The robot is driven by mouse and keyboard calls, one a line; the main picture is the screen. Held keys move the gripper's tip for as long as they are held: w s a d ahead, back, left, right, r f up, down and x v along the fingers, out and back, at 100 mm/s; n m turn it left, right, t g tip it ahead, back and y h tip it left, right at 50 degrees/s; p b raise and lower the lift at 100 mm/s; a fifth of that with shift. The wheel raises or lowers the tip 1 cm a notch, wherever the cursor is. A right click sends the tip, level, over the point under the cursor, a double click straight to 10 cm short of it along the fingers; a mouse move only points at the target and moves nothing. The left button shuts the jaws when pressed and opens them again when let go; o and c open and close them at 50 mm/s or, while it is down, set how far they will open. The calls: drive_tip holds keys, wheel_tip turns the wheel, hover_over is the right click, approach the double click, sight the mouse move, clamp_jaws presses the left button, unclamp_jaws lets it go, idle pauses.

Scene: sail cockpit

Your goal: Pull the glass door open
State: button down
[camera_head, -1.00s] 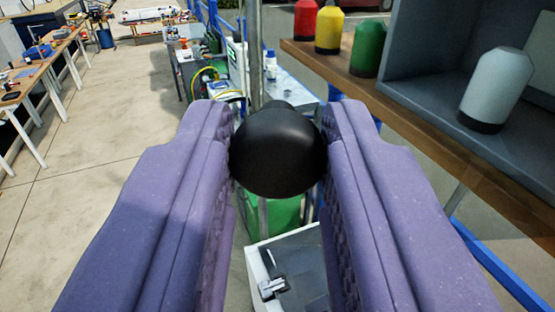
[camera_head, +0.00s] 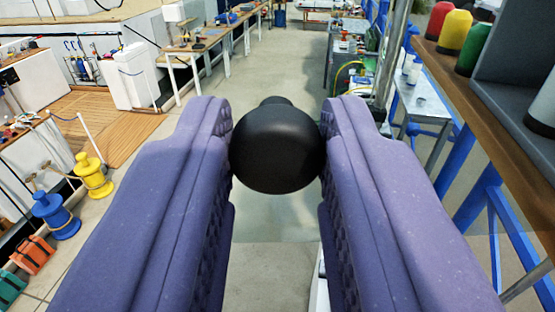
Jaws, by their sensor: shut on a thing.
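My gripper (camera_head: 277,140) has two purple fingers, one on each side of a round black knob (camera_head: 278,160). The fingers are shut on the knob and touch it left and right. A faint see-through patch (camera_head: 275,222) with a straight lower edge shows below the knob, between the fingers. It may be the glass door, but I cannot tell for sure. The door's frame and hinge are not clearly visible.
A wooden shelf (camera_head: 492,108) with red, yellow and green bottles stands at right, above blue rails (camera_head: 480,195). Yellow (camera_head: 93,177) and blue (camera_head: 55,215) bollards stand at left. A workbench (camera_head: 215,40) is farther back. Concrete floor lies open ahead.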

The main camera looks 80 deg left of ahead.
drive_tip(key=shift+r, duration=0.1)
drive_tip(key=c, duration=0.9)
unclamp_jaws()
drive_tip(key=d, duration=0.2)
drive_tip(key=d+p, duration=0.1)
drive_tip(key=d, duration=0.4)
drive_tip(key=shift+s+d+p, duration=0.35)
drive_tip(key=shift+s+p, duration=0.05)
